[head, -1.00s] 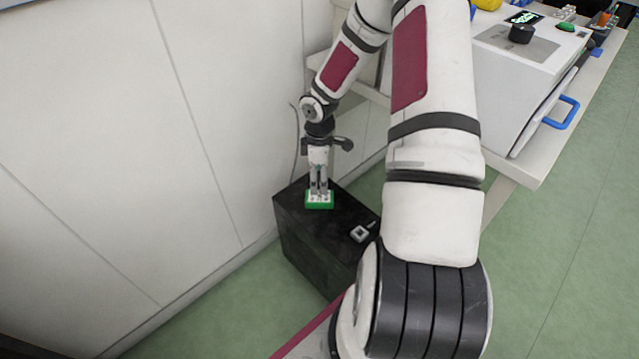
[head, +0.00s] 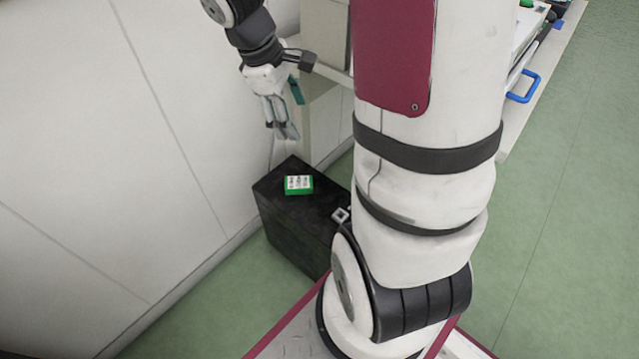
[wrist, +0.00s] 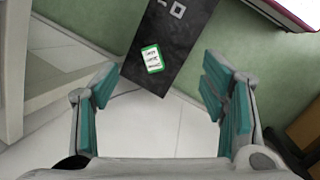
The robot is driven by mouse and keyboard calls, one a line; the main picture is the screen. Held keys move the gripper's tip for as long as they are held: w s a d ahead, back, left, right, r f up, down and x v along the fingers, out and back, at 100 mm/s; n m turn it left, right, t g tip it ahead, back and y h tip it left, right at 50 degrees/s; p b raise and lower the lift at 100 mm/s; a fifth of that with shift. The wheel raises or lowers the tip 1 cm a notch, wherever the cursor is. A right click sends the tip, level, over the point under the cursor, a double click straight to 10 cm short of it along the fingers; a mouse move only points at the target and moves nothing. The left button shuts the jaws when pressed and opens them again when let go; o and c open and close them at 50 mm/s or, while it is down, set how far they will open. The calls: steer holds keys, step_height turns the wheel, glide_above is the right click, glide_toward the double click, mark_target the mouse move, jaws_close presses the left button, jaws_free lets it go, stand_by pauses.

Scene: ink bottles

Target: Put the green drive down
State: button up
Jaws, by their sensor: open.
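The green drive (head: 299,185), with a white label on top, lies flat on the top of a black box (head: 270,189). In the wrist view the drive (wrist: 152,59) shows beyond the fingertips, on the black surface. My gripper (head: 285,131) is above and to the left of the drive in the head view, clear of it. In the wrist view my gripper (wrist: 160,105) has its teal-padded fingers spread wide with nothing between them.
A small pale square item (head: 340,215) lies on the black box near its right edge, partly hidden by my arm. A white wall stands close on the left. A bench with a blue handle (head: 525,86) is at the right.

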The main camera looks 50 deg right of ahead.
steer(key=s+a+r+m+y, duration=0.1)
steer(key=s+a+r, duration=0.2)
steer(key=s+a, duration=0.2)
steer(key=s+a+r+m+t+y, duration=0.1)
steer(key=s+a+r, duration=0.3)
steer(key=s, duration=0.6)
steer(key=s+a+r+m+y, duration=0.1)
steer(key=s+a+r+m, duration=0.2)
steer(key=s+a, duration=0.4)
steer(key=shift+s+a+r+t, duration=0.15)
steer(key=shift+s+r+t, duration=0.15)
steer(key=shift+r, duration=0.2)
steer(key=shift+r, duration=0.1)
